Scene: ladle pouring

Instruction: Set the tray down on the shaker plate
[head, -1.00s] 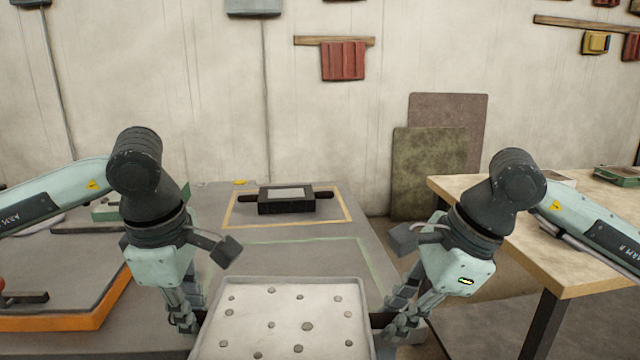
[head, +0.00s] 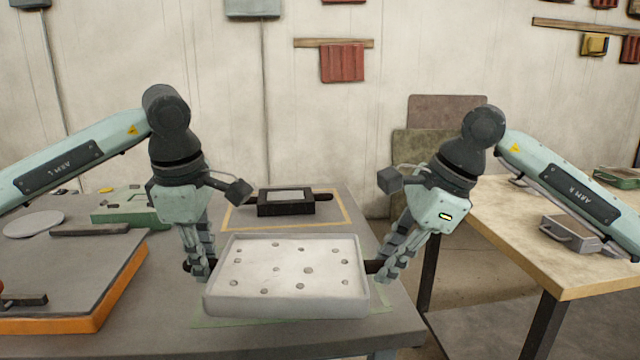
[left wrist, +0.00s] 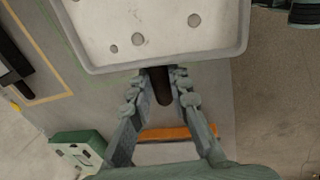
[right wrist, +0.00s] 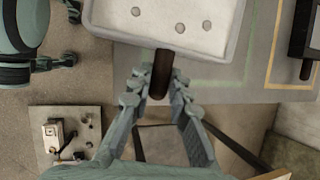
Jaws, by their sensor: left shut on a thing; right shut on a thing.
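A white, shallow square tray (head: 285,304), with several round grey studs or pieces inside, is held level between my grippers over the grey table; its height above the table is unclear. My left gripper (head: 196,270) is shut on the tray's left dark handle, which shows between the fingers in the left wrist view (left wrist: 160,84). My right gripper (head: 386,270) is shut on the right dark handle, seen in the right wrist view (right wrist: 160,75). A grey plate on an orange base (head: 62,285), seemingly the shaker plate, is at the left, apart from the tray.
A black box with handles (head: 286,207) sits inside a yellow outline behind the tray. A green outline (head: 205,322) shows beneath the tray. A green case (head: 125,207), grey bar (head: 90,230) and round disc (head: 34,223) lie at the back left. A wooden table (head: 500,240) stands right.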

